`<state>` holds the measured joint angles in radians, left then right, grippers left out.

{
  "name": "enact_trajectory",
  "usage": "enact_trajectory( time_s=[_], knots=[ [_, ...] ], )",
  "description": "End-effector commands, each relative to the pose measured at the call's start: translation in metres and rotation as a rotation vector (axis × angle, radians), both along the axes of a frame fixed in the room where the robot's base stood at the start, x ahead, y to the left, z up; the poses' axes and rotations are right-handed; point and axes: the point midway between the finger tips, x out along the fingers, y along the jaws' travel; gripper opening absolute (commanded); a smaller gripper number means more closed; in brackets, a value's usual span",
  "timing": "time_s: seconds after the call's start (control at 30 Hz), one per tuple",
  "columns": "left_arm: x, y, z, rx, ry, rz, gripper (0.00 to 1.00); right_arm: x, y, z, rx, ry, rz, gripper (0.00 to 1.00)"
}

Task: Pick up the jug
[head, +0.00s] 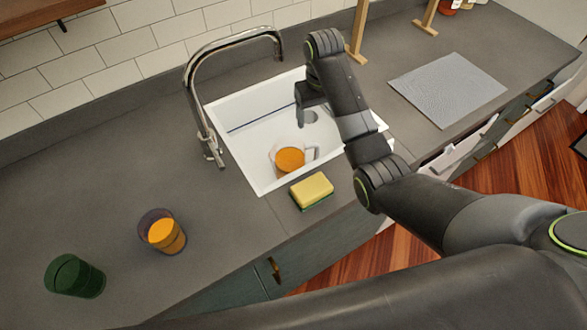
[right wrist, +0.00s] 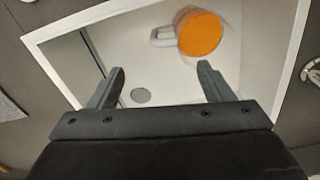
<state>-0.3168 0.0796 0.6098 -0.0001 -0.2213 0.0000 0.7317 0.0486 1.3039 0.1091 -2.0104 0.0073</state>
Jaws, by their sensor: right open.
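The jug (head: 289,160) is clear with a handle on its right side and orange contents. It stands in the white sink (head: 243,126) near the front. In the right wrist view the jug (right wrist: 200,35) is beyond my fingertips, its handle pointing left. My right gripper (head: 308,113) is over the sink, behind and above the jug, not touching it. The right wrist view shows its two fingers (right wrist: 161,80) apart with nothing between them. My left gripper is not in view.
A chrome faucet (head: 203,110) arches at the sink's left. A yellow-green sponge (head: 312,191) lies at the sink's front edge. A glass with orange contents (head: 162,231) and a dark green cup (head: 75,277) stand on the left counter. A grey mat (head: 447,90) lies right of the sink.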

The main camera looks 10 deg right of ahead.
Motion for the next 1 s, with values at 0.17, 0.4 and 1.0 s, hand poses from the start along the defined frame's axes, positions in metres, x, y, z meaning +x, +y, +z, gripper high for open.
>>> enact_trajectory(
  time_s=[0.17, 0.4, 1.0],
  knots=[
    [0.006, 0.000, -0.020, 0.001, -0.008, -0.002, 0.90, -0.001, 0.000, -0.039, -0.001, 0.003, -0.001, 0.73],
    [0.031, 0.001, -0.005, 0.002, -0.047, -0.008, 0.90, 0.000, 0.000, -0.072, 0.000, 0.002, 0.000, 0.73],
    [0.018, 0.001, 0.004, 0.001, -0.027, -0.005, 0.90, 0.001, 0.008, -0.128, 0.000, 0.001, 0.000, 0.73]
  ],
)
